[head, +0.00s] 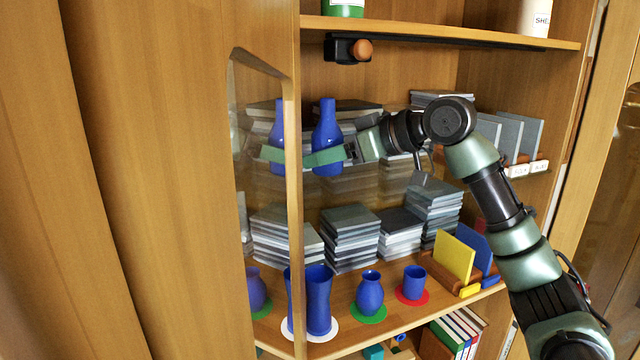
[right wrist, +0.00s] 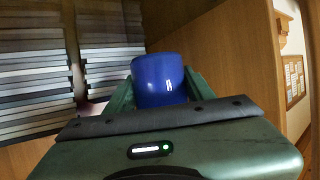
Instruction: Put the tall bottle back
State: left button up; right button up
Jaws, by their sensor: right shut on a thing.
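A blue bottle (head: 327,128) with a narrow neck is held upright in the air, in front of the stacked books and well above the lower shelf. My right gripper (head: 325,157) is shut on its body, with a green finger across the front. On the lower shelf (head: 385,325), a tall blue vase (head: 319,300) stands on a white disc (head: 331,333), partly behind the door edge. My left gripper is not in view.
A small blue vase (head: 370,292) stands on a green disc and a blue cup (head: 414,282) on a red disc. A glass door (head: 292,200) at the left mirrors the shelf. Book stacks (head: 351,238) fill the back. An upper shelf (head: 440,32) lies overhead.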

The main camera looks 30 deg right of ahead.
aim_at(325, 200)
jog(key=shift+s+d+f, duration=0.3)
jog(key=shift+s+f, duration=0.1)
jog(key=shift+f, duration=0.4)
jog(key=f, duration=0.1)
jog(key=w+f, duration=0.1)
jog(key=a+f+p, duration=0.1)
jog(key=shift+w+f, duration=0.2)
jog(key=shift+f, duration=0.35)
jog(key=shift+s+d, duration=0.3)
jog(key=shift+s, duration=0.1)
jog(key=o, duration=1.4)
jog(key=shift+w+a+f, duration=0.1)
jog(key=shift+w+f, duration=0.05)
jog(key=shift+o, duration=0.9)
jog(key=shift+w+a, duration=0.1)
